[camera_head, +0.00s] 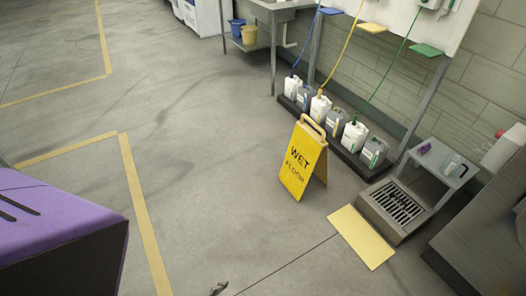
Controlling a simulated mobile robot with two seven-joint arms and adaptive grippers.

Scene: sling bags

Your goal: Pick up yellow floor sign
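The yellow floor sign (302,160) stands upright and open as an A-frame on the grey floor, right of the picture's middle. Its front panel reads "WET FLOOR" and a pale handle loop shows at its top. A small grey metal tip at the bottom edge looks like part of my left gripper (219,288). It is far from the sign, and the rest of it is cut off. I cannot see whether it is open or shut. My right gripper is not in view.
Several jugs (320,107) stand on a dark tray behind the sign. A floor drain (397,206), yellow mat (361,236) and small grey table (437,163) are right of it. A purple-topped block (60,213) is at left. Floor in front of the sign is clear.

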